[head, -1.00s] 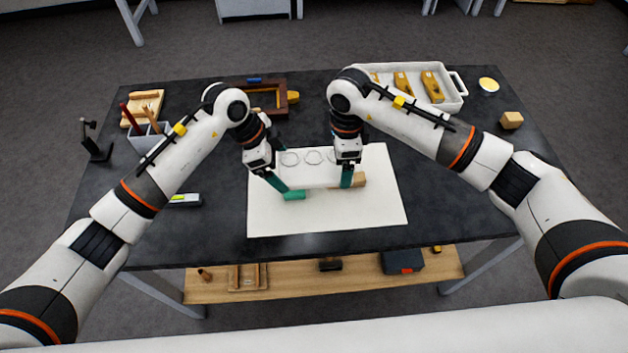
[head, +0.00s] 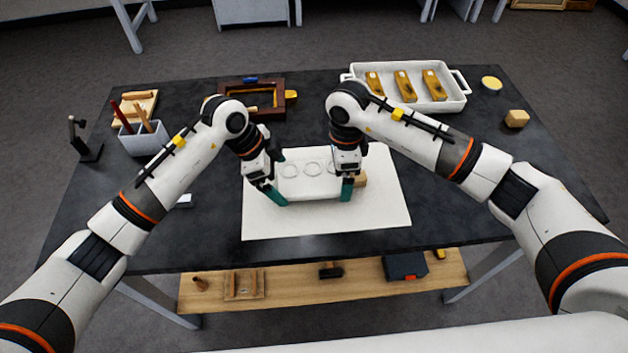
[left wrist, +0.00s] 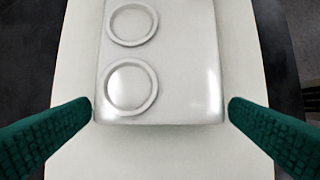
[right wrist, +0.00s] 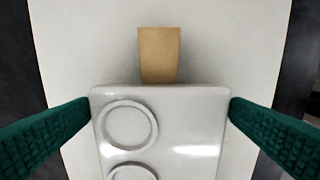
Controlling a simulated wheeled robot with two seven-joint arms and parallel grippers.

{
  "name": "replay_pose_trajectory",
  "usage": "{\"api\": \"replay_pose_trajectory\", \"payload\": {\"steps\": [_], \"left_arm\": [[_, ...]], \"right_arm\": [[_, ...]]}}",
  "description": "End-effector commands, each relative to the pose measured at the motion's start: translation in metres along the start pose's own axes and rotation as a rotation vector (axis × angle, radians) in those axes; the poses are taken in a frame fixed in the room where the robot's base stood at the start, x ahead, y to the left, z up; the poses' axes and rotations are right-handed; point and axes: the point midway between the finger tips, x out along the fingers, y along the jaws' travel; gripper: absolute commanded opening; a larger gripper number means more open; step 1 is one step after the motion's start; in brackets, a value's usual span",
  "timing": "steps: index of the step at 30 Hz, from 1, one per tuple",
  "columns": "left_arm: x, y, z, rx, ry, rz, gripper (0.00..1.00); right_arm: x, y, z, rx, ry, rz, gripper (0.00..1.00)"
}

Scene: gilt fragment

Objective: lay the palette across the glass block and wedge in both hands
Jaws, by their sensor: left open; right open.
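The white palette (head: 314,186) with round wells lies over the white mat at the middle of the table. My left gripper (head: 277,180) is open at its left end. In the left wrist view the palette (left wrist: 185,55) lies between the fingers, with a slim gap on the right. My right gripper (head: 347,177) is open around its right end; its fingertips are close to both palette edges (right wrist: 185,130). The tan wooden wedge (right wrist: 160,58) sticks out past the palette's right end; its other end is hidden beneath. The glass block is not visible now.
The white mat (head: 385,215) is clear in front of the palette. A brush holder (head: 143,140) and a wooden frame (head: 232,88) are at the back left.

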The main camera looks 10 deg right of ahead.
Motion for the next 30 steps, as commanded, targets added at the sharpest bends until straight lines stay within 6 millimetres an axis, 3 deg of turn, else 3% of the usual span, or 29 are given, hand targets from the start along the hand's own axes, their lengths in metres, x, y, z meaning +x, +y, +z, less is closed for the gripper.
{"api": "replay_pose_trajectory", "payload": {"steps": [5, 12, 18, 25, 30], "left_arm": [[-0.022, 0.001, 0.0, 0.001, -0.001, 0.005, 1.0], [-0.074, 0.002, 0.0, 0.0, 0.0, 0.006, 1.0], [-0.107, 0.002, 0.0, 0.0, 0.0, 0.004, 1.0], [-0.118, 0.001, 0.0, -0.001, 0.001, 0.0, 1.0], [-0.118, 0.001, 0.0, -0.001, 0.001, 0.0, 1.0]], "right_arm": [[0.0, 0.0, -0.001, -0.001, 0.001, 0.0, 1.0], [0.0, 0.0, -0.001, -0.001, 0.001, 0.0, 1.0], [0.0, 0.0, -0.001, -0.001, 0.001, 0.0, 1.0], [-0.007, 0.001, -0.001, -0.001, 0.001, 0.002, 1.0], [-0.036, 0.001, 0.0, -0.002, 0.002, 0.005, 1.0]]}}
